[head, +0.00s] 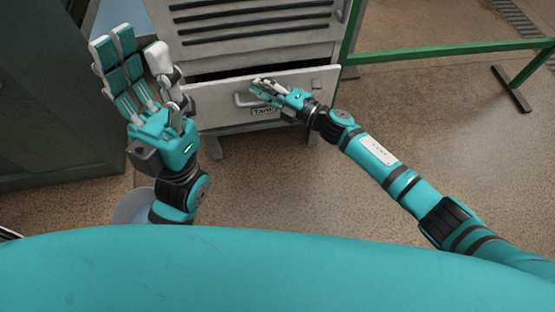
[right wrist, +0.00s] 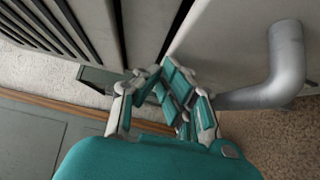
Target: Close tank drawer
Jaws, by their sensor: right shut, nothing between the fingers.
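The tank drawer (head: 213,104) is a pale, worn metal front with a "Tank" label, low in a slatted cabinet. It stands partly out, with a dark gap along its top edge. Its grey bar handle (head: 242,100) also shows in the right wrist view (right wrist: 285,62). My right gripper (head: 262,86) is shut and empty at the drawer front, over the right part of the handle. In the right wrist view its fingers (right wrist: 172,88) lie beside the drawer front; contact is unclear. My left gripper (head: 138,52) is raised, open and empty, left of the drawer.
The slatted cabinet (head: 245,25) rises behind the drawer. A dark green cabinet (head: 55,100) stands at the left. A green rail (head: 440,50) runs off to the right. A round bluish object (head: 130,206) is partly hidden by my left arm.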

